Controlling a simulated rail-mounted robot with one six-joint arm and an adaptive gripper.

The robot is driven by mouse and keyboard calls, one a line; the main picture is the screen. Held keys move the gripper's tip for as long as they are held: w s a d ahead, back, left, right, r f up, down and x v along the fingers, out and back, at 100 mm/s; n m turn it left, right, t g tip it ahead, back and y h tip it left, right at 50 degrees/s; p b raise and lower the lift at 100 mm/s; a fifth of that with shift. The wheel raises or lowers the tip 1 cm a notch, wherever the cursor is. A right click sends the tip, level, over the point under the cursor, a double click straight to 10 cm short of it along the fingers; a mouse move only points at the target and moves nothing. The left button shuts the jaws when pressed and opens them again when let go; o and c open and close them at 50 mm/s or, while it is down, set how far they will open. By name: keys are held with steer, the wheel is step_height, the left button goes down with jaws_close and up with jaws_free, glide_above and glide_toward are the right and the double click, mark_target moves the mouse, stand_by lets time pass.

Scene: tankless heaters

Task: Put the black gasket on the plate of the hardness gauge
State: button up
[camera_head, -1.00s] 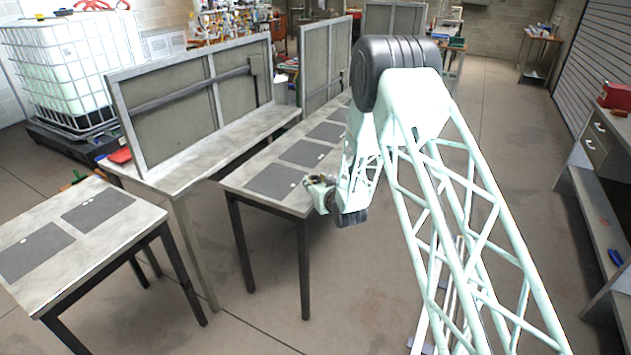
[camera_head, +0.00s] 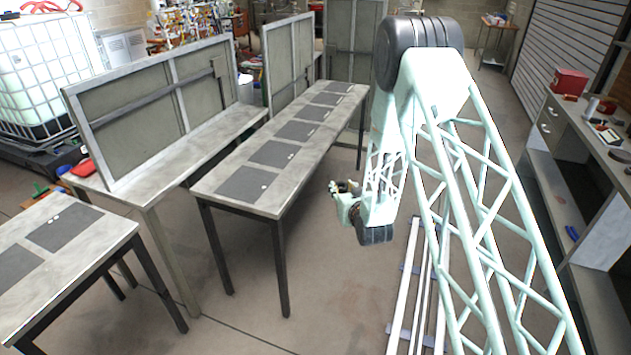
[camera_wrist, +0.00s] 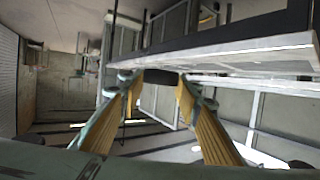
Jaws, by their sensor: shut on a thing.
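My gripper (camera_head: 345,190) hangs over the floor aisle, to the right of the long grey table. In the wrist view my gripper (camera_wrist: 160,84) shows its two yellow-padded fingers closing in on a small dark piece, the black gasket (camera_wrist: 160,76), held between the fingertips. The gasket's shape is hard to make out there. In the head view it is too small to tell at the gripper. I cannot pick out the hardness gauge or its plate in either view.
The long table (camera_head: 275,190) carries several dark mats. A smaller table (camera_head: 95,255) stands at left front. The right workbench (camera_head: 558,110) holds a red box (camera_head: 569,82) and small items. Open floor lies between table and workbench, with a white rail (camera_head: 408,285) along it.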

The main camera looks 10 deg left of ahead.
steer(key=s+d+r+m+h+p, duration=0.1)
steer(key=s+d, duration=0.3)
steer(key=d, duration=0.4)
steer(key=s+d+r+m+h+p, duration=0.1)
steer(key=s+d+r+h+p, duration=0.1)
steer(key=d, duration=0.7)
steer(key=s+d+r+m+h+p, duration=0.1)
steer(key=s+d+r, duration=0.2)
steer(key=s+d, duration=0.3)
steer(key=d, duration=0.2)
steer(key=shift+d+r+m+t+h, duration=0.3)
steer(key=shift+d+r+t+h, duration=0.05)
steer(key=shift+t+h, duration=0.05)
steer(key=shift+s, duration=0.1)
